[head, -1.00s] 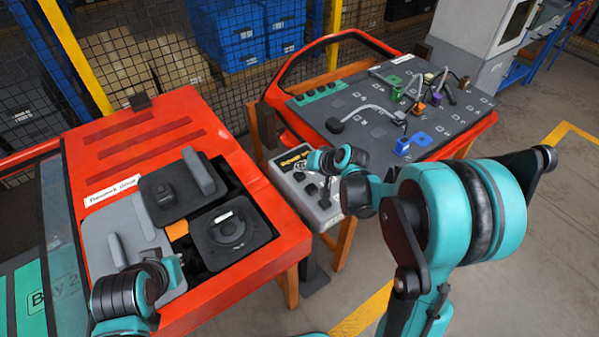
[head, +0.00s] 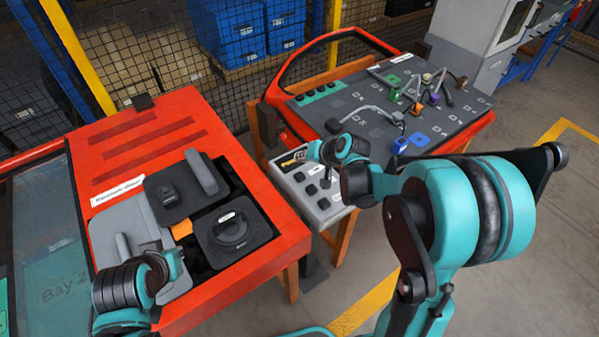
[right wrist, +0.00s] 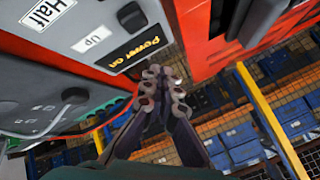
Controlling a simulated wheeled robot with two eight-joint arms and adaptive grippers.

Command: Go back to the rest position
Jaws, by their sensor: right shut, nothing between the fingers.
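My right gripper (right wrist: 163,95) is shut and empty; its fingertips meet in the right wrist view. In the head view the right gripper (head: 323,168) hangs at the grey control box (head: 325,207), partly hiding it. I cannot tell whether it touches the box. In the right wrist view the box's face, with a "Power on" label (right wrist: 133,50), is to the left of the fingers. My left arm's wrist (head: 130,288) is at the lower left, over the near edge of the red bench (head: 135,130). The left fingers cannot be made out.
The red bench carries grey and black panels (head: 232,230). A second red-framed bench (head: 440,130) has a dark board with coloured connectors and grey cables. A mesh fence (head: 180,50) stands behind, with blue crates (head: 228,35) beyond. Floor (head: 520,240) is open at the right.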

